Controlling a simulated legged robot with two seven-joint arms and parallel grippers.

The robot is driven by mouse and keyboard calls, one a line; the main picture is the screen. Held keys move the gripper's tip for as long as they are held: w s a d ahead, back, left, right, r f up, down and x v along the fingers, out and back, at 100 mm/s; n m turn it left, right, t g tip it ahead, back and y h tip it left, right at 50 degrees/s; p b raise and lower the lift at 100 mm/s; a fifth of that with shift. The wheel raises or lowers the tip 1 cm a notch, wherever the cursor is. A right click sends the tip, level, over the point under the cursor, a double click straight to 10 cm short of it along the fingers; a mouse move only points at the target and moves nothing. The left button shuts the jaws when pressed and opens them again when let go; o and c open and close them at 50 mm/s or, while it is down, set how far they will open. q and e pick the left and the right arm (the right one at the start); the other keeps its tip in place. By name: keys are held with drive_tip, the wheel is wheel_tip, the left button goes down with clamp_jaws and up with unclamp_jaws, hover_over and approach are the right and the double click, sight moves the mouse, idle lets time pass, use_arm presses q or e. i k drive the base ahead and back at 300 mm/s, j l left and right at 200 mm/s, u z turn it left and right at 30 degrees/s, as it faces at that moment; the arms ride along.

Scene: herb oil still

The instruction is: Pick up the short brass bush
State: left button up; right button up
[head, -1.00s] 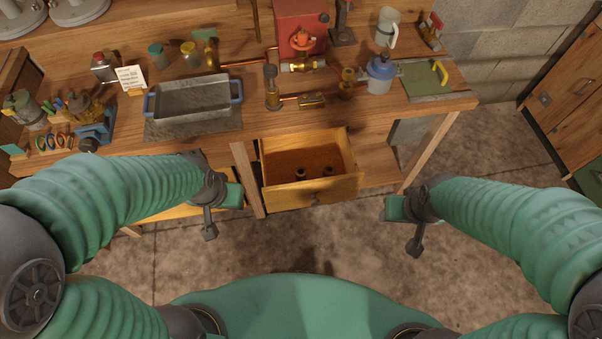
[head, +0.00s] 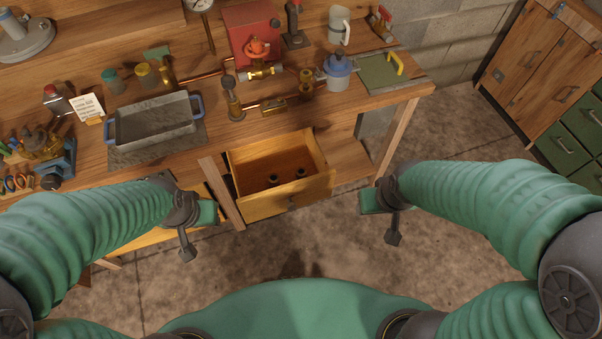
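An open wooden drawer (head: 290,204) juts out from under the bench. Two small dark, brass-toned pieces stand in it: a left one (head: 272,180) and a right one (head: 300,172). They look like bushes, but they are too small here to tell which is shorter. My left gripper (head: 186,252) hangs left of the drawer, apart from it. My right gripper (head: 394,238) hangs right of the drawer, also apart from it. Neither gripper shows anything held. Their fingers are too small and edge-on to tell open from shut.
The wooden bench above the drawer carries a grey metal tray (head: 152,124), a red box (head: 251,36) with copper pipe, a blue-lidded jar (head: 339,72) and a green mat (head: 380,72). A bench leg (head: 222,194) stands left of the drawer. The floor in front is clear.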

sight(301, 169)
drive_tip(key=i+j+z, duration=0.25)
drive_tip(key=j+z, duration=0.2)
drive_tip(key=i+j+z, duration=0.25)
drive_tip(key=k+j, duration=0.1)
